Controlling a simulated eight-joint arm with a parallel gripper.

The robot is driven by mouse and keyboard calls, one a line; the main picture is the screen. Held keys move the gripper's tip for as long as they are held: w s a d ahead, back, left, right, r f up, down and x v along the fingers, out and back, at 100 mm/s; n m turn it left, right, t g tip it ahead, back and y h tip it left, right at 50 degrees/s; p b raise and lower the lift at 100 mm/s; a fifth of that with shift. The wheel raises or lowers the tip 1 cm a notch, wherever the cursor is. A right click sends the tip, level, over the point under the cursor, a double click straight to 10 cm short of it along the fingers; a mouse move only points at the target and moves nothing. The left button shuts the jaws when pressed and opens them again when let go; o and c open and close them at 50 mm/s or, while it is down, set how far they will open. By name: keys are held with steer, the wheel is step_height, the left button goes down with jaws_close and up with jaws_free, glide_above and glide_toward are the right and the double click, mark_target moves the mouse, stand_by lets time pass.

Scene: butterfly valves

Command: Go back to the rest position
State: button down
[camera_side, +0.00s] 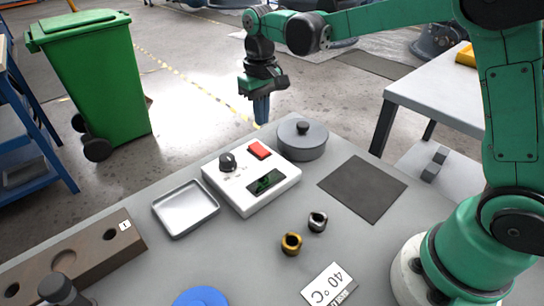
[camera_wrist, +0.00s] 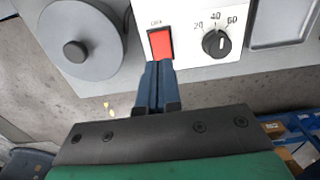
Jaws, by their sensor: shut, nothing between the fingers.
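My gripper (camera_side: 262,108) hangs with its fingers pointing down, past the far edge of the grey table, behind the white control box (camera_side: 236,196). In the wrist view the gripper's blue fingers (camera_wrist: 157,88) are together with nothing between them, and their tips appear just below the red switch (camera_wrist: 160,43). I cannot tell from this whether they touch it. The box also carries a black knob (camera_side: 227,161), whose white mark in the wrist view points down, away from the printed 20, 40 and 60, and a dark display with green digits.
A grey lidded pot (camera_side: 302,138) stands right of the box and a metal tray (camera_side: 186,208) left of it. A dark mat (camera_side: 363,189), a gold ring (camera_side: 291,243), a silver ring (camera_side: 317,222) and a "40 °C" card (camera_side: 328,286) lie nearer. A brown block (camera_side: 100,250) is at left.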

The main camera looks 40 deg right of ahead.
steer(key=s+d+r+t, duration=0.1)
steer(key=s+r+t, duration=0.2)
steer(key=s+t, duration=0.4)
steer(key=s, duration=0.6)
steer(key=shift+d, duration=0.25)
